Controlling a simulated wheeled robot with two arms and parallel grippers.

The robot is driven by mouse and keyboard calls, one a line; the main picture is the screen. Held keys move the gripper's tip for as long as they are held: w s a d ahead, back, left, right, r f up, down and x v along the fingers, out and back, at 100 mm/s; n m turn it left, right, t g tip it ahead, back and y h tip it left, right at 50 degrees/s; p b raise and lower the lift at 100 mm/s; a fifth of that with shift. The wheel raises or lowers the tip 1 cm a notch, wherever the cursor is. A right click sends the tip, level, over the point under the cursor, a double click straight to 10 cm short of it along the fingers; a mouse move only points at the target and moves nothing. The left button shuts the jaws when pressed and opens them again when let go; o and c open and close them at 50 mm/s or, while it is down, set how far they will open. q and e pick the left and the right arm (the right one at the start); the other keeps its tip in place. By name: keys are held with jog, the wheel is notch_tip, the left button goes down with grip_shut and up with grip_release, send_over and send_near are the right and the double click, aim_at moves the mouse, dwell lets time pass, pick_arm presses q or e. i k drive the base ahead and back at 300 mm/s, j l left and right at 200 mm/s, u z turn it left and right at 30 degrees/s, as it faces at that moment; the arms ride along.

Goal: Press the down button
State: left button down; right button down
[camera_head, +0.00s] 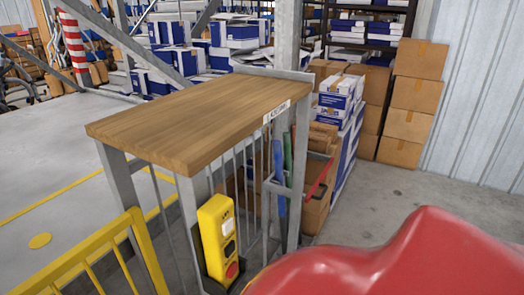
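A yellow control box (212,228) is mounted upright on the grey metal frame under the front of the wooden-topped table. Its face carries a white button (228,226), a darker button (230,248) below it, and a red button (232,270) at the bottom. The markings are too small to read, so I cannot tell which one is the down button. Neither of my grippers is in view, and nothing touches the control box.
The wooden tabletop (195,120) is bare. A yellow railing (90,250) stands at the lower left, close to the box. Cardboard boxes (412,95) are stacked at the back right. Open concrete floor (400,195) lies to the right. A close red surface blocks the lower right.

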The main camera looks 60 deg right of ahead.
aim_at(230, 247)
jog(key=z, duration=1.5)
